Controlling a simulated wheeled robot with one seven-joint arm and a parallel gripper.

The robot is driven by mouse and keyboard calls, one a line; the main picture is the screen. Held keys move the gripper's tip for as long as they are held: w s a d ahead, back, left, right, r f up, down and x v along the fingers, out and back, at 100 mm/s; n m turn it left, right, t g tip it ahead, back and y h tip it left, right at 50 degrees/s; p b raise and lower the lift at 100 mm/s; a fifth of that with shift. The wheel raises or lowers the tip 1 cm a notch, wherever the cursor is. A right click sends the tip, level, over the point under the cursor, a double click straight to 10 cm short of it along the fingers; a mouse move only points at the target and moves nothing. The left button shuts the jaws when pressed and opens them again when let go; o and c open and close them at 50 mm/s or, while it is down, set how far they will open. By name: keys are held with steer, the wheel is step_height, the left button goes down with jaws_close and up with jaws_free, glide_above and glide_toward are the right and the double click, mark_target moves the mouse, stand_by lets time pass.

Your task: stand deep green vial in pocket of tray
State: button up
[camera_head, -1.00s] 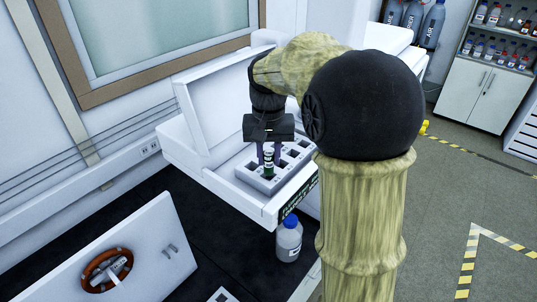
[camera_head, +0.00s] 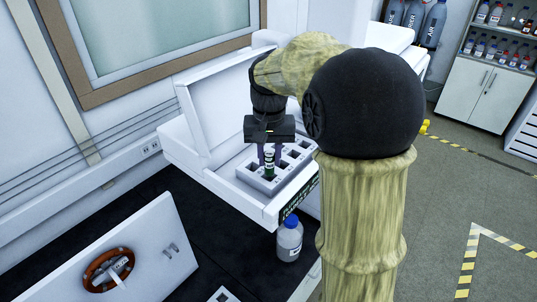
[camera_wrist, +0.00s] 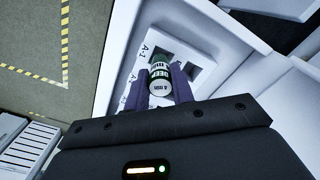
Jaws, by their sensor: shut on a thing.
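My gripper (camera_head: 269,157) is shut on the deep green vial (camera_head: 269,163), with one purple finger on each side of it. The vial is upright, with a white label, directly over or in a pocket near the front of the light grey tray (camera_head: 254,184). I cannot tell how deep its base sits. In the wrist view the vial (camera_wrist: 160,78) shows its pale top marked "4 min" between the fingers of my gripper (camera_wrist: 162,88). The tray (camera_wrist: 150,40) there shows printed pocket labels such as "A-1", and the fingers hide part of it.
The tray lies inside a white open-lidded instrument (camera_head: 214,180), whose walls and raised lid (camera_head: 225,95) stand close around my gripper. A clear bottle with a blue cap (camera_head: 289,240) stands on the black bench in front. Several other tray pockets look empty.

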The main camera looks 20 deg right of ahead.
steer(key=shift+f+b, duration=0.75)
steer(key=shift+f, duration=0.4)
steer(key=shift+f+b, duration=0.3)
steer(key=shift+f, duration=0.15)
steer(key=shift+f, duration=0.35)
steer(key=o, duration=1.5)
steer(key=shift+c, duration=0.2)
